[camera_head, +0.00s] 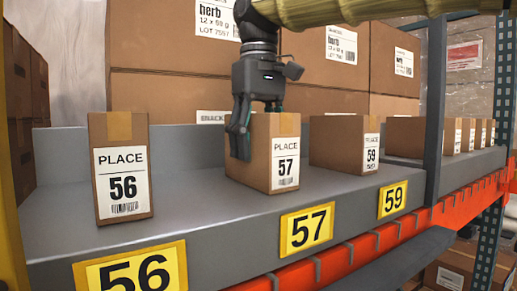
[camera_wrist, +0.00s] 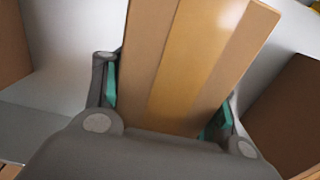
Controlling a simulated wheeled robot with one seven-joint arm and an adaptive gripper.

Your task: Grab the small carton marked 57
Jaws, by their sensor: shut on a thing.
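The small carton marked 57 (camera_head: 262,170) stands upright on the grey shelf, behind the yellow 57 tag (camera_head: 307,229). Its white label faces the front right. My gripper (camera_head: 255,135) comes down from above and is shut on this carton, with a finger against its left side. In the wrist view the carton's taped top (camera_wrist: 190,65) lies between the two green-padded fingers (camera_wrist: 165,100). The far finger is mostly hidden in the head view. The carton appears to rest on the shelf.
A carton marked 56 (camera_head: 108,187) stands to the left and one marked 59 (camera_head: 338,146) to the right, both apart from the held carton. Large herb boxes (camera_head: 165,95) are stacked behind. A grey upright post (camera_head: 434,110) stands right of carton 59. An orange beam (camera_head: 400,233) runs along the front.

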